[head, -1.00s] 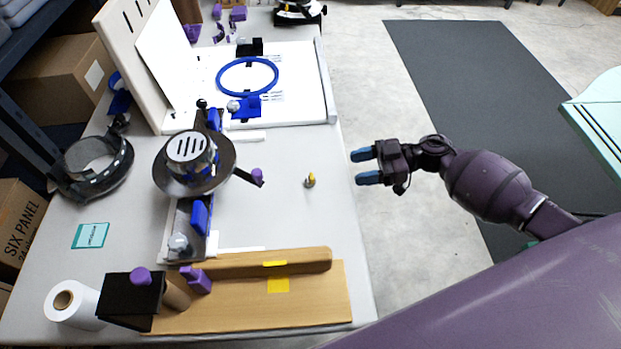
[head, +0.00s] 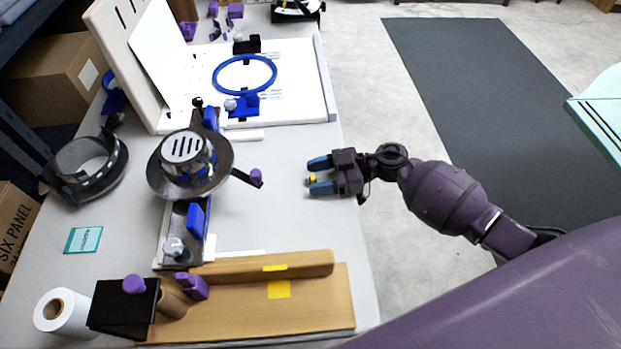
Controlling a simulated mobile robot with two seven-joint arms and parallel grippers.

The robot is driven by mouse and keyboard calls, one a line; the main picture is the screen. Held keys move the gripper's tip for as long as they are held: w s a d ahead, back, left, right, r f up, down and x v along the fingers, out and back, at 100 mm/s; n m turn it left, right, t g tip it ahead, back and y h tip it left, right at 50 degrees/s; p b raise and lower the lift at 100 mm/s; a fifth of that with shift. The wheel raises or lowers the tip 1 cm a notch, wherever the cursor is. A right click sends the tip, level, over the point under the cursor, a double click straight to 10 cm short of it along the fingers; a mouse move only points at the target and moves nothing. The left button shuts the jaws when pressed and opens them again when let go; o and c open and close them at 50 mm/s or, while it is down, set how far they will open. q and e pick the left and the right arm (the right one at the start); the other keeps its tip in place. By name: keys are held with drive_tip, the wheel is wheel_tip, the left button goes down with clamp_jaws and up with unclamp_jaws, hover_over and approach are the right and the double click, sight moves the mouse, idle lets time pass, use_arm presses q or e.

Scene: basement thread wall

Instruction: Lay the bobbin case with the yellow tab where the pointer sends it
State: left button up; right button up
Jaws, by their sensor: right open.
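A black arm with a purple knob (head: 255,177) sticks out of the device toward the right; I cannot tell whether this is the pointer. My left gripper is out of view.
A wooden board with a raised bar (head: 320,300) and yellow marks lies at the front. A white panel with a blue hoop (head: 245,75) lies behind. A teal card (head: 83,240), a white roll (head: 65,312) and a dark ring (head: 85,170) are on the left.

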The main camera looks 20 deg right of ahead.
clamp_jaws()
idle(0.3)
drive_tip(key=shift+r, duration=0.1)
